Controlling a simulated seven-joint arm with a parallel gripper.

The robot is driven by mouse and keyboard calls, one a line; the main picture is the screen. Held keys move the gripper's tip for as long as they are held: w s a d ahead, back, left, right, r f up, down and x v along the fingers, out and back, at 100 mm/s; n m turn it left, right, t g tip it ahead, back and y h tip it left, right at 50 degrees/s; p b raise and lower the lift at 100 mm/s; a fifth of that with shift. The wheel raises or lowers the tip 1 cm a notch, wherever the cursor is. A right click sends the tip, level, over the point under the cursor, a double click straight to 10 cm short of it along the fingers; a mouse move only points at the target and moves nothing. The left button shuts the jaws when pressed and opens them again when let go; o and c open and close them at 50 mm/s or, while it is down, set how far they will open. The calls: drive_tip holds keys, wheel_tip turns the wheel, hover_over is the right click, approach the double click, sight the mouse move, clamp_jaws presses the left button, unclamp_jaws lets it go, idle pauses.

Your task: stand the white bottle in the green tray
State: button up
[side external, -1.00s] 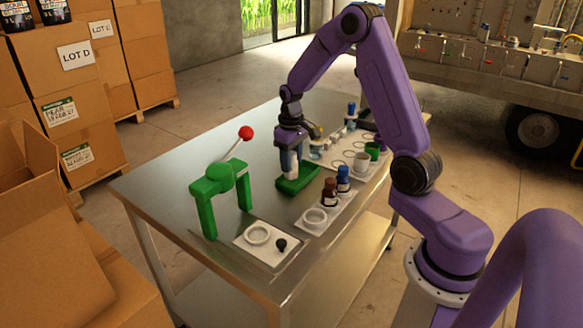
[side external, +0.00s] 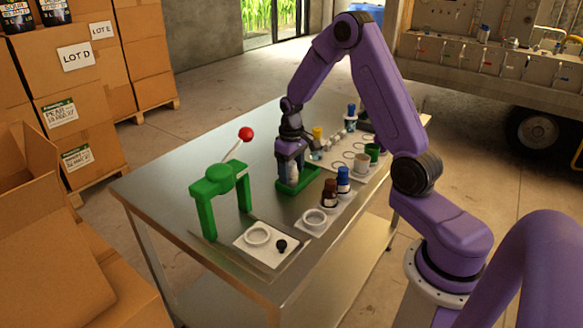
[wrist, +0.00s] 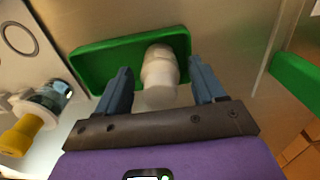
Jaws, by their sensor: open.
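The white bottle (wrist: 160,72) appears upright in the green tray (wrist: 92,62), towards the tray's right end in the wrist view. My gripper (wrist: 160,85) is open, with one finger on each side of the bottle and visible gaps between. In the side view my gripper (side external: 290,165) is low over the tray (side external: 312,184), with the white bottle (side external: 294,173) partly hidden between its fingers. The bottle's base contact is hard to see.
A green press (side external: 220,182) with a red-knobbed lever stands left of the tray. Brown (side external: 329,193) and blue (side external: 343,180) bottles stand close on the right. A yellow-capped bottle (wrist: 22,133) shows at the wrist view's left. The steel table (side external: 160,180) is clear at far left.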

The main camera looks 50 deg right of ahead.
wheel_tip(320, 180, up, 11)
drive_tip(key=shift+r, duration=0.1)
drive_tip(key=s+a+r+n, duration=0.1)
drive_tip(key=s+a+n, duration=0.2)
drive_tip(key=s+a, duration=0.4)
drive_tip(key=s+a+r+n, duration=0.2)
drive_tip(key=s+a+n, duration=0.15)
drive_tip(key=a, duration=0.55)
drive_tip(key=s+a+f+n, duration=0.1)
drive_tip(key=s+n, duration=0.2)
drive_tip(key=s, duration=0.7)
drive_tip(key=s+a+n, duration=0.2)
drive_tip(key=s+n, duration=0.1)
drive_tip(key=s, duration=0.6)
drive_tip(key=shift+s+f, duration=0.35)
